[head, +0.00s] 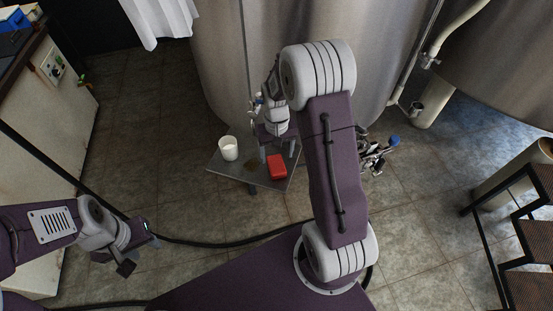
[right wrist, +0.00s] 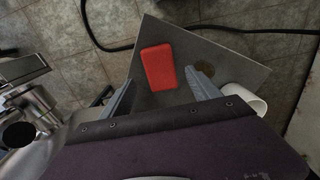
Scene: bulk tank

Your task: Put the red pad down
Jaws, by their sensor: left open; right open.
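The red pad (head: 277,167) lies flat on a small grey table (head: 232,171), near its front right edge. It also shows in the right wrist view (right wrist: 159,67), lying on the table top beyond my fingertips. My right gripper (right wrist: 163,88) is open and empty, its two fingers apart on either side of the pad's near end. I cannot tell how high the fingertips are above the table. In the head view my right arm hides part of the table's back right. My left gripper (head: 139,254) is open and empty at the lower left, far from the pad.
A large steel tank (head: 217,60) rises behind. Metal valves (head: 375,153) are at the right. A dark hose (head: 215,244) crosses the tiled floor.

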